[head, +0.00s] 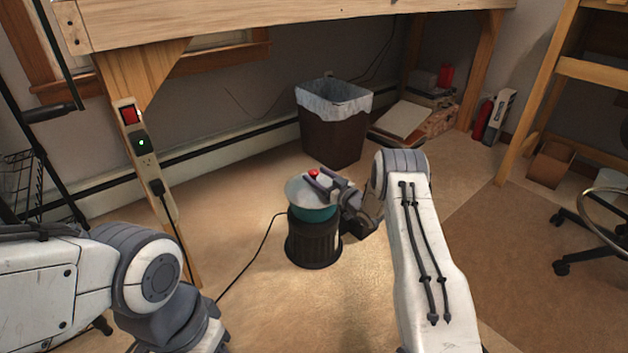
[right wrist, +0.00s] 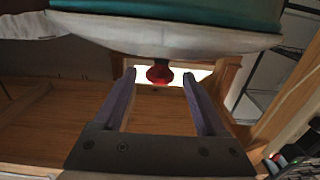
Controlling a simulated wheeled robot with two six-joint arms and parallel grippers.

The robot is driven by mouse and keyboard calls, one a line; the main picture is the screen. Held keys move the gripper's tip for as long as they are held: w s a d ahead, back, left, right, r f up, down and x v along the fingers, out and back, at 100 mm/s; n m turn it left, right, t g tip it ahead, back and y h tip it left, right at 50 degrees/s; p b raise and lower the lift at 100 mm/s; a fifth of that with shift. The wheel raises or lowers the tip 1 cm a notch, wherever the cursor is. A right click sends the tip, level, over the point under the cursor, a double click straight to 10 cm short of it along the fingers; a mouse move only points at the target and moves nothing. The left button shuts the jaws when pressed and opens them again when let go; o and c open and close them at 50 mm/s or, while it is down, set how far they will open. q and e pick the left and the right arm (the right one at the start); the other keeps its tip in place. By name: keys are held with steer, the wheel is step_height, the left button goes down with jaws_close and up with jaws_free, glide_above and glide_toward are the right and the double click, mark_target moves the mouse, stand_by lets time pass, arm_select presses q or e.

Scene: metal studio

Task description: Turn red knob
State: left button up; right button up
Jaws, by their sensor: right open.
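The red knob (head: 314,173) sits on the pale round top (head: 297,190) of a device with a teal band (head: 313,213) and a black ribbed base (head: 309,240). My right gripper (head: 314,181) reaches in from the right over the top, its fingertips close to the knob. In the right wrist view, which looks upside down, the red knob (right wrist: 159,74) shows between the tips of the two open fingers, with a gap on each side. That gripper (right wrist: 159,76) holds nothing. My left arm is at the lower left of the head view; its gripper is out of frame.
A dark bin (head: 334,135) with a white liner stands behind the device. A power strip (head: 145,150) is fixed to the table leg at left. A black cable (head: 250,262) runs over the floor from the base. A wooden table (head: 290,22) spans above.

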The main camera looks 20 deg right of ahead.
steer(key=shift+b+x, duration=0.4)
steer(key=shift+x, duration=0.9)
jaws_close()
steer(key=shift+a+r+m+t+h+p, duration=0.15)
steer(key=shift+m+t+h+p, duration=0.25)
steer(key=shift+m+h+p, duration=0.65)
steer(key=m+h+p, duration=0.2)
steer(key=h, duration=0.2)
steer(key=shift+s, duration=0.1)
steer(key=m+h, duration=0.2)
steer(key=h, duration=0.2)
steer(key=shift+f+m+g+h, duration=0.1)
steer(key=shift+m+g+h, duration=0.25)
steer(key=shift+m+h, duration=0.6)
steer(key=shift+f+m+g+h, duration=0.15)
steer(key=shift+m+g+h, duration=0.2)
steer(key=shift+m+h, duration=0.55)
steer(key=shift+h, duration=0.5)
